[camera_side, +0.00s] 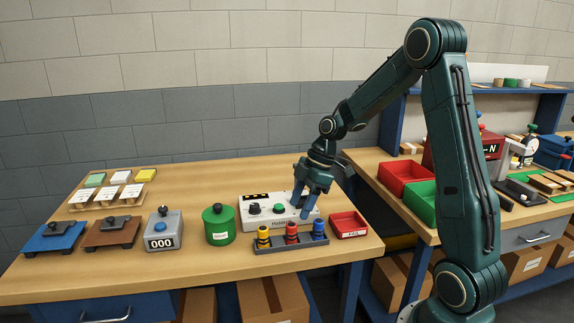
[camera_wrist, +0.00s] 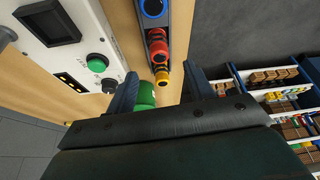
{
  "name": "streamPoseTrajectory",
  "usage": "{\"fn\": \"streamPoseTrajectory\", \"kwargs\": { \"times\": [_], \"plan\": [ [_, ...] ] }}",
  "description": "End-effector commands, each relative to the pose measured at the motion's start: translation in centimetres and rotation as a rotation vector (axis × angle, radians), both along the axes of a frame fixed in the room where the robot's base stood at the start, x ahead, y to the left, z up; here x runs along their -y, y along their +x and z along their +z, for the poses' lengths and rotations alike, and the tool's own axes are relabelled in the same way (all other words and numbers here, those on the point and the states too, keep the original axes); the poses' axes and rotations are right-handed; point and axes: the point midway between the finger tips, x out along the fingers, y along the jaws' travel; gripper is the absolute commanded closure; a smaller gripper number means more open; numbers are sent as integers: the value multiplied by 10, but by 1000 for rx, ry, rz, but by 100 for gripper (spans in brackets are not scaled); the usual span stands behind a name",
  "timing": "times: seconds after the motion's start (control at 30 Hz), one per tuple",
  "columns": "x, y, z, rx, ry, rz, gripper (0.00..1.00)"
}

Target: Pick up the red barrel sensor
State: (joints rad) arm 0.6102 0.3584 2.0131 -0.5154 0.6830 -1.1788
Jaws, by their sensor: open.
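The red barrel sensor (camera_side: 291,229) stands upright in the middle of a dark rack (camera_side: 290,245), between a yellow one (camera_side: 263,234) and a blue one (camera_side: 318,227). In the wrist view the red sensor (camera_wrist: 158,46) lies beyond my fingertips, with the yellow sensor (camera_wrist: 162,78) nearer and the blue one (camera_wrist: 153,8) farther up. My gripper (camera_side: 301,208) is open and empty, pointing down above the right part of the rack. In the wrist view its two fingers (camera_wrist: 160,76) stand apart, on either side of the yellow sensor in the picture.
A white control box (camera_side: 283,212) with a green button stands right behind the rack. A red tray (camera_side: 348,225) is to the right, and a green canister (camera_side: 218,225) and a counter reading 000 (camera_side: 163,233) are to the left. The bench edge runs close in front.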

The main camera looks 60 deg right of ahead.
Motion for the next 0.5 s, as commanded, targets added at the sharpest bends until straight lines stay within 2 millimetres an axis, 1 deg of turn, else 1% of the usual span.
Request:
{"fn": "streamPoseTrajectory", "kwargs": {
  "times": [0.03,0.1,0.2,0.5],
  "plan": [
    [-3,1,-7,-2,2,1,47],
    [-5,3,-13,-2,3,0,47],
    [-6,5,-19,-1,1,0,47],
    [-7,5,-23,0,0,0,47]
  ]
}}
